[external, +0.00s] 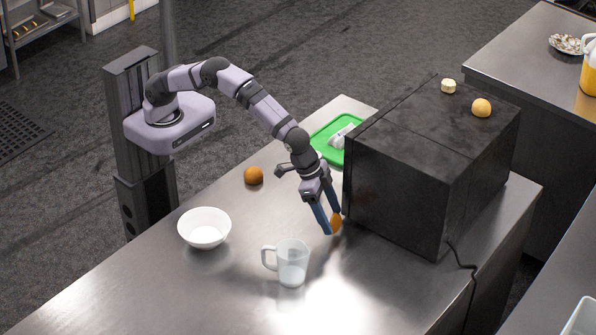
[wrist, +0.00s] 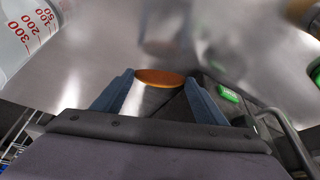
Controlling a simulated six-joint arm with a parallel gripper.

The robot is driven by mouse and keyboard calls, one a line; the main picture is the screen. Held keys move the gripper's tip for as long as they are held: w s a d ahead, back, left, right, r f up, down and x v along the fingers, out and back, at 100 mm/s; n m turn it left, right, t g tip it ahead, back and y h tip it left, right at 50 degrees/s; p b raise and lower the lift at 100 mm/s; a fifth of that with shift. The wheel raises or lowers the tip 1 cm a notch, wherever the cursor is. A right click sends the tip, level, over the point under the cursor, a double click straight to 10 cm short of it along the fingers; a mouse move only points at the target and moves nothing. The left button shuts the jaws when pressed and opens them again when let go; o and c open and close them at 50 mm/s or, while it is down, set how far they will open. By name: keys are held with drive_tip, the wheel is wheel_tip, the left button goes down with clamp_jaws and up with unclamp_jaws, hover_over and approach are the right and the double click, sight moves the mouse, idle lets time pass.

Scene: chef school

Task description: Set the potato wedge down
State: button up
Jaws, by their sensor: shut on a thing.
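The orange potato wedge (external: 336,223) is held between the blue fingertips of my gripper (external: 328,227), to the left of the black oven-like box. In the wrist view the wedge (wrist: 158,77) shows as an orange strip between the two fingers of my gripper (wrist: 158,92). My gripper points down, low over the steel counter (external: 225,290). I cannot tell whether the wedge touches the counter.
The black box (external: 400,190) stands close on the right. A clear measuring jug (external: 292,264) stands in front, a white bowl (external: 204,229) further left. The counter's front left is clear.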

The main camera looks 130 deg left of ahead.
sight(333, 225)
drive_tip(key=shift+w+a, duration=0.25)
drive_tip(key=shift+w, duration=0.3)
wheel_tip(333, 225, down, 2)
drive_tip(key=shift+f+p, duration=0.2)
drive_tip(key=shift+p, duration=0.9)
drive_tip(key=shift+f, duration=0.55)
drive_tip(key=shift+f, duration=0.2)
drive_tip(key=o, duration=1)
drive_tip(key=shift+o, duration=0.2)
drive_tip(key=shift+r, duration=0.1)
